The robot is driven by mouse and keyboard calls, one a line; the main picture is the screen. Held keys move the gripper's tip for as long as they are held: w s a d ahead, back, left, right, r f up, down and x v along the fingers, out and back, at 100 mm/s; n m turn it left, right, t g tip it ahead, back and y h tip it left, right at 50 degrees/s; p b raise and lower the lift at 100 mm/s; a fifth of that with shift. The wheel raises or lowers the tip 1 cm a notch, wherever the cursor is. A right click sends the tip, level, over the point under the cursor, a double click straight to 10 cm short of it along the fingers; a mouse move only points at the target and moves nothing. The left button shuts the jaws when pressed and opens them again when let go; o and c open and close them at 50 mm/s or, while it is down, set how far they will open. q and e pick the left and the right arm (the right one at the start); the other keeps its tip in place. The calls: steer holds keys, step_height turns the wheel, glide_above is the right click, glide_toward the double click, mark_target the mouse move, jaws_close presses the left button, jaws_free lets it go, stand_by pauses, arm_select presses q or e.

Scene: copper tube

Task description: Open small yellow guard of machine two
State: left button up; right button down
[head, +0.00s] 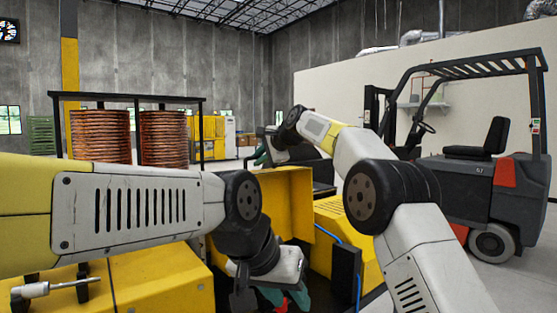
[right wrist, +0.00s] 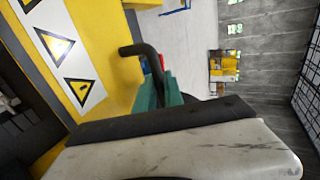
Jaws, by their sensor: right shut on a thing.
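The yellow guard panel (head: 287,200) of the machine stands upright in the middle of the head view. My right gripper (head: 262,157) is at its top left edge, small and partly hidden by my own arm. In the right wrist view its teal fingers (right wrist: 161,92) are shut on a black bent handle (right wrist: 140,51) beside a yellow panel (right wrist: 105,45) with warning triangles. Part of the handle is hidden between the fingers. My left gripper (head: 283,297) is low in front of the panel, its teal fingers apart and partly cut off by the bottom edge.
A yellow machine body with a black box (head: 345,275) and blue cable lies right of the panel. A rack with copper coils (head: 163,138) stands behind at the left. A forklift (head: 480,165) stands at the right. Floor is open behind the machine.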

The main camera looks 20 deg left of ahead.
steer(key=c, duration=1.5)
jaws_free()
steer(key=shift+o, duration=0.2)
steer(key=v, duration=0.7)
steer(key=shift+s+d+r, duration=0.1)
steer(key=shift+d, duration=0.25)
